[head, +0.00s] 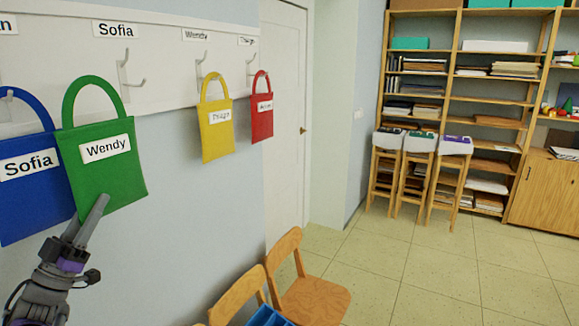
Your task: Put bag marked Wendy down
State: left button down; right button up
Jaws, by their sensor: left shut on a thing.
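The green bag marked Wendy (103,175) is at the left of the head view, upright with its handle loop up. My left gripper (88,218) is shut on its lower edge. The bag overlaps the blue bag marked Sofia (30,215), which hangs at the far left. The hook under the Sofia wall label (125,78) is bare. The hook under the Wendy wall label (200,68) is by the handle of a yellow bag (216,143), its label hard to read. My right gripper is not in view.
A red bag (261,127) hangs right of the yellow one on the white hook board (160,55). Wooden chairs (318,298) and a blue box (268,317) stand below. Tall stools (415,180) stand before shelves at the back right. The tiled floor (430,285) is open.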

pick_arm(q)
jog(key=w+d+f+n+t+y, duration=0.15)
jog(key=w+d+f+y, duration=0.45)
jog(key=f, duration=0.6)
jog(key=w+d+f+n+t+y, duration=0.1)
jog(key=w+d+f+n+y, duration=0.2)
jog(key=w+d+f, duration=0.75)
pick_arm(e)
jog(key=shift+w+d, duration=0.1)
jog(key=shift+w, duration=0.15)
pick_arm(q)
jog(key=s+d+f+y, duration=0.2)
jog(key=d+f, duration=0.4)
jog(key=f, duration=0.7)
jog(key=shift+s+d, duration=0.2)
jog(key=shift+s, duration=0.1)
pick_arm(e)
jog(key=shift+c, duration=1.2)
